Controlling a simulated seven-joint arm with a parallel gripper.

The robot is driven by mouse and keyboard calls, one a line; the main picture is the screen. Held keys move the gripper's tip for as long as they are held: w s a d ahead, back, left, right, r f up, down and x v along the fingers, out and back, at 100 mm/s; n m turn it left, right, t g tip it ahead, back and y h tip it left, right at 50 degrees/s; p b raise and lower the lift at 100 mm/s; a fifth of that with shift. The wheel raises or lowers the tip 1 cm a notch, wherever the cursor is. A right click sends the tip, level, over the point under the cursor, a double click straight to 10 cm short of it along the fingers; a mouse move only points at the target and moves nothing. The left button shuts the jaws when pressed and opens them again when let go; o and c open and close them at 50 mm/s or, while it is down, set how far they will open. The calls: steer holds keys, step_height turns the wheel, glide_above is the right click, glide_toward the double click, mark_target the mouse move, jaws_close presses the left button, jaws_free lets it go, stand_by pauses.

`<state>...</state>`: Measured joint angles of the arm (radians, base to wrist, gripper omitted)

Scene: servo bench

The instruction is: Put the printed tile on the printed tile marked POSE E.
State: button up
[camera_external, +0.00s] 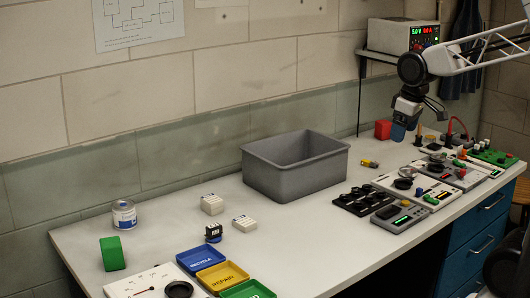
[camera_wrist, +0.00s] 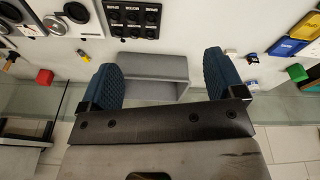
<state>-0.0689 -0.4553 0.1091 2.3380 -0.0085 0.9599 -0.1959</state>
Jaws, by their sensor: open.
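Two small white printed tiles lie on the bench left of the grey bin in the external view: one tile (camera_external: 212,204) farther back, one tile (camera_external: 244,223) nearer the front right. They are thick and block-like with small dark marks. The marks are too small to read, so I cannot tell which is POSE E. In the wrist view the nearer tile (camera_wrist: 231,54) seems to show beside the right finger, and the farther one (camera_wrist: 252,85) is partly hidden by it. My gripper (camera_external: 398,132) is open and empty, high above the bench's right part, well away from both tiles.
The grey bin (camera_external: 295,173) stands between my gripper and the tiles. A small black servo (camera_external: 213,232) sits close to the tiles. Blue, yellow and green trays, a tin (camera_external: 124,214) and a green block (camera_external: 112,254) are left. Control panels crowd the right.

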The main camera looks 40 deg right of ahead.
steer(key=s+d+f+m, duration=0.3)
steer(key=s+f, duration=0.1)
steer(key=s, duration=0.7)
